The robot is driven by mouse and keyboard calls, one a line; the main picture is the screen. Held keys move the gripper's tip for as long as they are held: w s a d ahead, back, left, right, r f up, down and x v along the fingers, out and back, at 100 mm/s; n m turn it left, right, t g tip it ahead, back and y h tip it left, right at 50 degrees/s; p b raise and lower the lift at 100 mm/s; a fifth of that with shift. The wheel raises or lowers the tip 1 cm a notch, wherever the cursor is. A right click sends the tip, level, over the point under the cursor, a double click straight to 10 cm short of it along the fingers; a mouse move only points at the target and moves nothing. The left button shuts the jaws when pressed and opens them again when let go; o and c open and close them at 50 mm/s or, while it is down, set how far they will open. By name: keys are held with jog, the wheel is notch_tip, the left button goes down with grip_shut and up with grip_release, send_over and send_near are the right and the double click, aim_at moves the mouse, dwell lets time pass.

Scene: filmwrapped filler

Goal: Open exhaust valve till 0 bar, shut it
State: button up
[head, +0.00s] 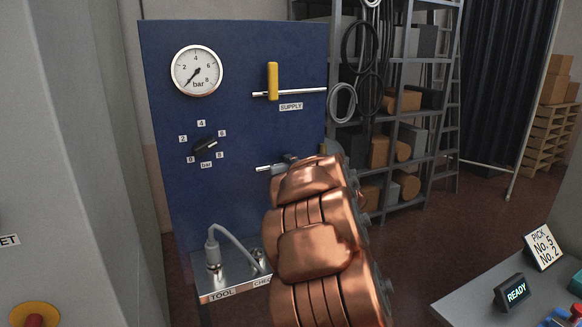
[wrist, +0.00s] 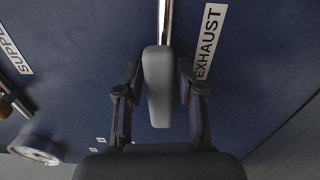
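The exhaust valve's grey handle (wrist: 158,85) lies roughly in line with its metal pipe (wrist: 165,22), beside the EXHAUST label (wrist: 211,42). In the head view, part of the grey handle (head: 284,160) shows; my copper arm hides the rest. My gripper (wrist: 157,80) has its two dark fingers apart, one on each side of the handle. A gap shows on both sides; whether either finger touches is hard to tell. The pressure gauge (head: 197,70) has its needle pointing to the lower left, below the 2, around 0 bar.
The yellow supply handle (head: 272,81) stands upright across its pipe above the exhaust valve. A selector knob (head: 205,150) sits on the blue panel (head: 240,200). A metal tool shelf (head: 228,287) is below. A grey table (head: 470,300) stands lower right; shelving (head: 405,110) is behind.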

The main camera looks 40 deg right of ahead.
grip_shut()
dwell(0.3)
